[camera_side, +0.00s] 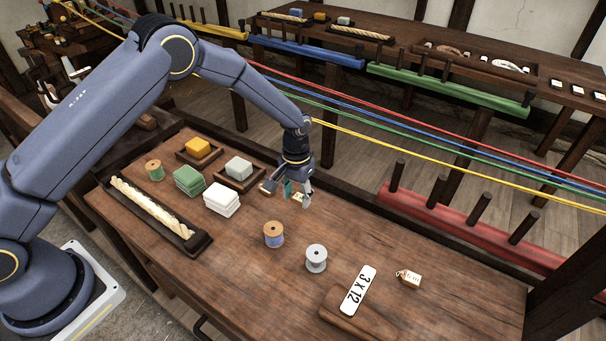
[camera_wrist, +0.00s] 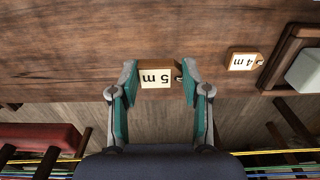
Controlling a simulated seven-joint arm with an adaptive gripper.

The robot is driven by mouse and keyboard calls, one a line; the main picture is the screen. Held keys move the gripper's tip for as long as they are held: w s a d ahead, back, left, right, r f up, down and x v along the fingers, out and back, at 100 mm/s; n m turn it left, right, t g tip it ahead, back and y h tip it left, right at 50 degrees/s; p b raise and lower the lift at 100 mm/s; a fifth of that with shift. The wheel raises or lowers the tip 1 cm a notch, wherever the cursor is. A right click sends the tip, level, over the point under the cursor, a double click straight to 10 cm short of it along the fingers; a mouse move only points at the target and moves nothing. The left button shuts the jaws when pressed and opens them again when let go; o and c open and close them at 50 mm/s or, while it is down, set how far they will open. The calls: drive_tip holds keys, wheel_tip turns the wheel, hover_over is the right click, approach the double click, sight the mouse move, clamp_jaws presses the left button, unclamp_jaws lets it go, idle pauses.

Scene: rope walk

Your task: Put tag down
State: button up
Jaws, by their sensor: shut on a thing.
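My gripper (camera_side: 298,195) is low over the back edge of the wooden bench. In the wrist view its teal fingers (camera_wrist: 159,84) are shut on a small pale wooden tag (camera_wrist: 156,79) marked "5 m", one finger at each end. The same tag (camera_side: 299,197) shows only as a small pale patch in the side view. I cannot tell whether it touches the bench top. A second tag (camera_wrist: 243,62) marked "4 m" lies to the right in the wrist view, clear of the fingers. A third tag (camera_side: 409,278) with a string lies at the right of the bench.
A tray with a pale block (camera_side: 239,168), white stacked pieces (camera_side: 222,198) and green ones (camera_side: 189,180) stand left of my gripper. Two spools (camera_side: 273,235) (camera_side: 316,258) and a "3 x 12" plate (camera_side: 358,290) are nearer the front. Coloured strands (camera_side: 420,155) run behind the bench.

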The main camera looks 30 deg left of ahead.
sight(300, 211)
drive_tip(key=shift+w+d+f, duration=0.1)
drive_tip(key=shift+w+f, duration=0.3)
drive_tip(key=shift+f, duration=0.1)
drive_tip(key=shift+w+f, duration=0.15)
drive_tip(key=shift+f, duration=1.5)
drive_tip(key=shift+f, duration=0.15)
drive_tip(key=o, duration=0.8)
drive_tip(key=shift+c, duration=0.2)
